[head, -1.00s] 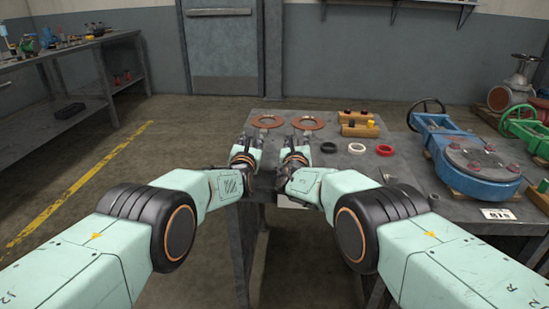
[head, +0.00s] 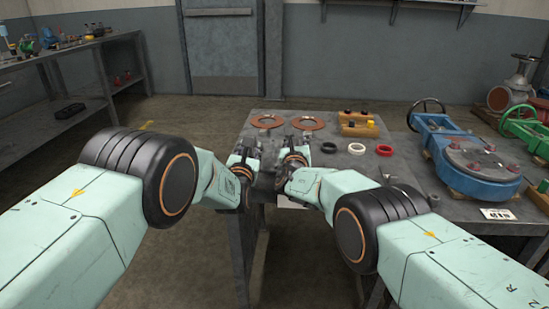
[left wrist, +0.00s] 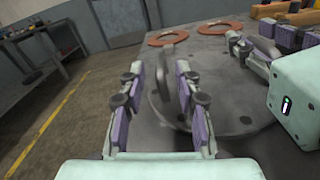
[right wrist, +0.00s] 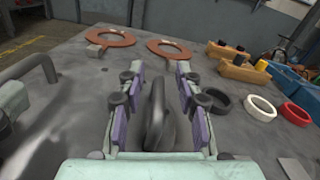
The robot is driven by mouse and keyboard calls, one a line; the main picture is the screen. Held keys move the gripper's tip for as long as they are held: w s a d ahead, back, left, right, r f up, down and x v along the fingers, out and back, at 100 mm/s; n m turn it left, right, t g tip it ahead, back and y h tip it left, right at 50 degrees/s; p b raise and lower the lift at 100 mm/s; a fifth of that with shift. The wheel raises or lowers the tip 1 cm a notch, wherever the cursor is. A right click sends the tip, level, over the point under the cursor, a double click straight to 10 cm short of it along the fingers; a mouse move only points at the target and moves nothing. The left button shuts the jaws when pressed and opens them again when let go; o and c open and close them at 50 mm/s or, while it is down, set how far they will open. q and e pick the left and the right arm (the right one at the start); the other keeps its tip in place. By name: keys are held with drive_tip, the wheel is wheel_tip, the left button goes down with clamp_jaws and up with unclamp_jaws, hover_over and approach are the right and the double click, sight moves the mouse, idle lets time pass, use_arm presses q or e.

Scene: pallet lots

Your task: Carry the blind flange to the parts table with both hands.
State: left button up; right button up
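The blind flange is a grey disc with bolt holes; it shows in the left wrist view (left wrist: 228,118), flat on the grey table. It has two upright handles. My left gripper (head: 244,152) is open, with one handle (left wrist: 168,72) in front of and between its fingers in the left wrist view. My right gripper (head: 293,154) is open, and the other handle (right wrist: 157,118) stands between its fingers in the right wrist view. Neither gripper visibly clamps its handle. In the head view my grippers and wrists hide most of the flange.
Two copper-coloured rings (head: 307,123) lie behind the flange. A wooden block (head: 358,125) and black, white and red rings (head: 384,150) lie to the right. A blue valve (head: 480,175) stands farther right. A bench with small parts (head: 75,49) stands at the back left, across open floor.

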use_arm(q)
drive_tip(key=shift+s+a, duration=0.15)
drive_tip(key=shift+s, duration=1)
drive_tip(key=shift+s+a, duration=0.2)
drive_tip(key=shift+s, duration=1)
drive_tip(key=shift+s+a, duration=0.15)
drive_tip(key=shift+s, duration=1)
use_arm(e)
drive_tip(key=shift+s+a, duration=0.15)
drive_tip(key=shift+s, duration=1.1)
drive_tip(key=shift+s+a, duration=0.2)
drive_tip(key=shift+s, duration=1.05)
drive_tip(key=shift+s+a, duration=0.15)
drive_tip(key=shift+s, duration=1.1)
